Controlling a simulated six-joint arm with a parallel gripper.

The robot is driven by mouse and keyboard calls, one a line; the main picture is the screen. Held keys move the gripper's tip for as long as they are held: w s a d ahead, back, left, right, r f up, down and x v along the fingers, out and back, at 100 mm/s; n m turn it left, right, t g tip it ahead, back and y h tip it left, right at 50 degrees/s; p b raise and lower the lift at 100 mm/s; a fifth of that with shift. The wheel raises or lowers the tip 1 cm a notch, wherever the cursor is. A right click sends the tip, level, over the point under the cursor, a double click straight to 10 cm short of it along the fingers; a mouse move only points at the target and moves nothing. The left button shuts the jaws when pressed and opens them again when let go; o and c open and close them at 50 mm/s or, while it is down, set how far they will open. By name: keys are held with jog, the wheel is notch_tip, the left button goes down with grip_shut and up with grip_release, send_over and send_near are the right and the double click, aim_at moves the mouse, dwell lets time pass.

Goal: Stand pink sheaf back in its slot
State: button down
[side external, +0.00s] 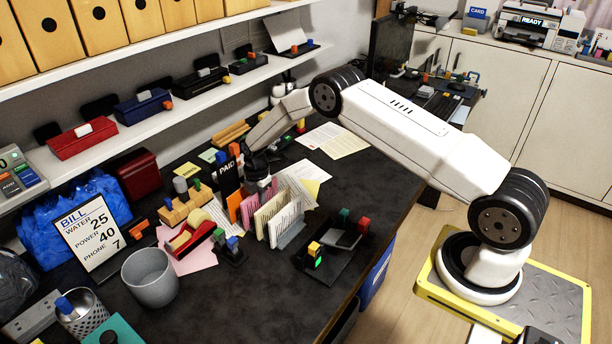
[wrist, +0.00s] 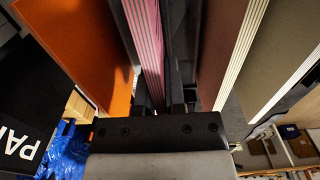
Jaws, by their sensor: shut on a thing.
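The pink sheaf (wrist: 146,40) runs away from my gripper (wrist: 165,98) in the wrist view, and the jaws are shut on it. An orange sheaf (wrist: 85,45) is to its left and a brown sheaf with pale page edges (wrist: 230,50) to its right. In the side view my gripper (side external: 260,184) is down at the row of sheaves on the desk. The pink sheaf (side external: 248,211) shows there between the orange sheaf (side external: 234,206) and the pale sheaves (side external: 272,218). The bottom of the pink sheaf and its slot are hidden.
A black PAID sign (side external: 227,176) stands close behind the sheaves. A red tape dispenser (side external: 192,237), a grey bin (side external: 150,276) and a BILL sign (side external: 90,235) are to the left.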

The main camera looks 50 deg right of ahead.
jog(key=shift+f, duration=0.25)
dwell(0.7)
jog(key=c, duration=0.6)
grip_release()
jog(key=shift+r, duration=0.1)
jog(key=shift+r, duration=3.75)
